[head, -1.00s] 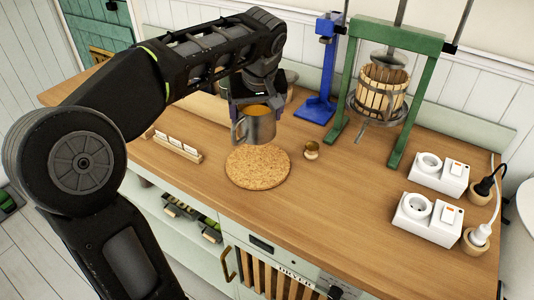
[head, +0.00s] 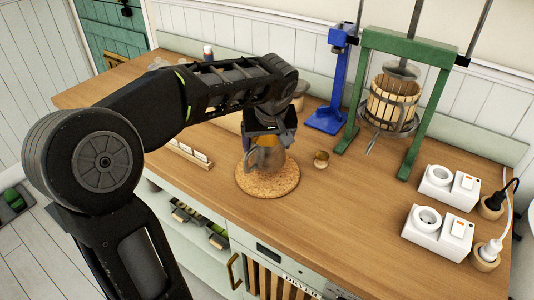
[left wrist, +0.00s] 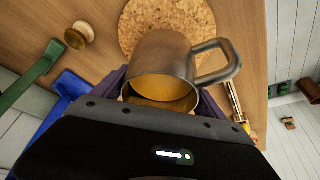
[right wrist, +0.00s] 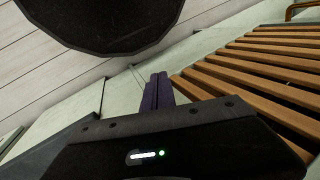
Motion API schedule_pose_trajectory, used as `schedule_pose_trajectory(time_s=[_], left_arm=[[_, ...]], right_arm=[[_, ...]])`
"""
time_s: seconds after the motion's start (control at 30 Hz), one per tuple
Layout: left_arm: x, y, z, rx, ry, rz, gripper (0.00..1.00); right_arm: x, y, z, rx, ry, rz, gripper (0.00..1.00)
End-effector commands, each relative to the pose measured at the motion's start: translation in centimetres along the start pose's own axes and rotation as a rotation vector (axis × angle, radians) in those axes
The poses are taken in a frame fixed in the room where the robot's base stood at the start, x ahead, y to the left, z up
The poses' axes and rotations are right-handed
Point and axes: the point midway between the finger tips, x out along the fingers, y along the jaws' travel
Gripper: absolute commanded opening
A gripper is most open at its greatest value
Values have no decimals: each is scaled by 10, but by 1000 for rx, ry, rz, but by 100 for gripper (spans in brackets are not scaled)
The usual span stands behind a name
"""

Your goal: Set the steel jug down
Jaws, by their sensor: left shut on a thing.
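The steel jug (head: 268,158) is a grey metal mug shape with a side handle and a brownish inside. My left gripper (head: 269,138) is shut on it from behind and above. In the head view the jug looks blurred and overlaps the round cork mat (head: 268,187). I cannot tell whether its base touches the mat. The jug also shows in the left wrist view (left wrist: 165,55), its handle to the right and the cork mat (left wrist: 150,17) beyond it. My right gripper (right wrist: 157,90) is shut and empty, its fingers together, low by the cabinet front.
A small wooden knob-like piece (head: 321,159) stands right of the mat. A blue stand (head: 328,118) and a green press (head: 408,98) are behind. White socket boxes (head: 437,229) sit at the right. A card holder (head: 192,155) lies left of the mat. Counter right of the mat is mostly clear.

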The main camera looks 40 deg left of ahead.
Motion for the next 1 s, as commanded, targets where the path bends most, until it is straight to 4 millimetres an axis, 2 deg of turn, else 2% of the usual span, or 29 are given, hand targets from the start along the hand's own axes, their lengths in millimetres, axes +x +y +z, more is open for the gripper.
schedule_pose_trajectory(time_s=[0.27, 0.57, 1.0], left_arm=[[2, 0, 1, 0, 1, 0, 10], [32, 0, 13, 1, 1, 1, 10], [37, 0, 15, 0, 2, 2, 10]], right_arm=[[0, 0, 0, 0, 0, 0, 0], [-2, -1, 0, 0, 0, 0, 0], [3, 1, 0, 0, 0, 0, 0]])
